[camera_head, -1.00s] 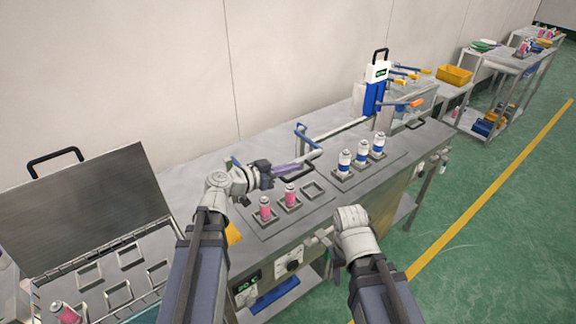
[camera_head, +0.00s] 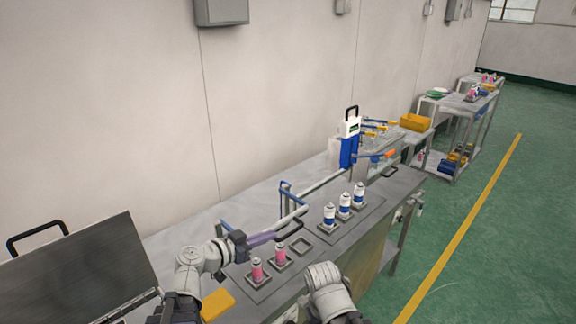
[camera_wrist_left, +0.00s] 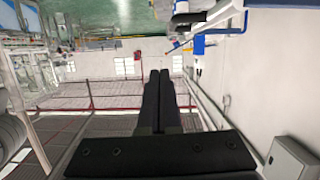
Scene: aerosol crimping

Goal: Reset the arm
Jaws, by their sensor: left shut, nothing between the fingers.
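My left gripper (camera_head: 268,238) is shut and empty, held above the metal bench close to the pink cans. Its dark fingers lie together in the left wrist view (camera_wrist_left: 160,100). Two pink cans, a left one (camera_head: 257,270) and a right one (camera_head: 280,254), stand upright in square holders, just below the gripper in the picture. An empty square holder (camera_head: 301,246) is right of them. Three blue-and-white cans (camera_head: 344,204) stand upright in a row farther along. My right arm's wrist (camera_head: 328,285) shows at the front; its fingers do not show.
A machine with a blue-and-white column (camera_head: 349,142) and an orange-tipped lever (camera_head: 389,154) stands farther along the bench. A raised dark lid (camera_head: 75,275) is at the left. A yellow block (camera_head: 218,304) lies near my left arm. Green floor (camera_head: 450,240) is open at the right.

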